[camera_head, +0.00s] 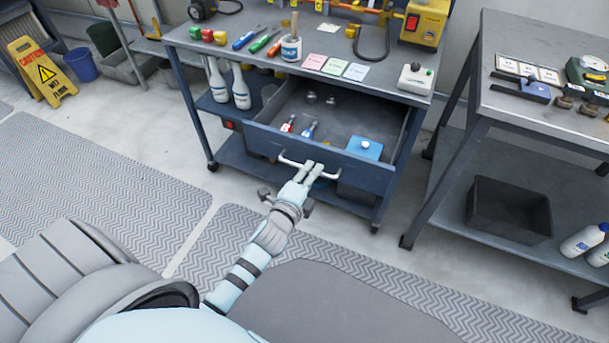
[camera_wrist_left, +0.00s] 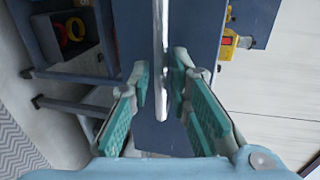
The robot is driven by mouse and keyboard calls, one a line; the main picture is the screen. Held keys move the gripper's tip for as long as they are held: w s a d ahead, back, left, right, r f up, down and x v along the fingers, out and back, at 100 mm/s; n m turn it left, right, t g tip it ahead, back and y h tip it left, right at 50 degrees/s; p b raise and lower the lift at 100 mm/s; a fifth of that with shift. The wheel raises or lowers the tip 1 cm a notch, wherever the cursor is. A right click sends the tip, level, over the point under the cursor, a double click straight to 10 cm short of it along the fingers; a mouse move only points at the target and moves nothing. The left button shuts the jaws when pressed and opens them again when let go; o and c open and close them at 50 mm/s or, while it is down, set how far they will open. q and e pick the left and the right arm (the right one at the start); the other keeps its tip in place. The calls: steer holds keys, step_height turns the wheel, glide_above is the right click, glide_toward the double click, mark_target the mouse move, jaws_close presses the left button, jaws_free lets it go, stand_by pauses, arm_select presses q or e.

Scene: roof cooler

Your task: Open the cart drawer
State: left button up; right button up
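The blue-grey cart (camera_head: 388,83) stands at the middle of the head view, and its drawer (camera_head: 268,136) is pulled well out. Inside lie a blue box (camera_head: 364,147), small red and blue items and round pieces. A pale bar handle (camera_head: 332,175) runs across the drawer front. My left gripper (camera_head: 312,172) is at this handle. In the left wrist view, the handle (camera_wrist_left: 161,50) passes between the teal-padded fingers of the left gripper (camera_wrist_left: 161,88), with gaps showing beside it, so the gripper looks open around the bar. My right gripper is not in view.
Tools and notes lie on the cart top. White bottles (camera_head: 241,87) stand on its side shelf. A metal table (camera_head: 545,110) with a dark bin (camera_head: 510,210) below is at the right. A yellow caution sign (camera_head: 41,68) stands far left. Matted floor before the cart is clear.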

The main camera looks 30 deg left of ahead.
arm_select(q)
steer(key=v, duration=1)
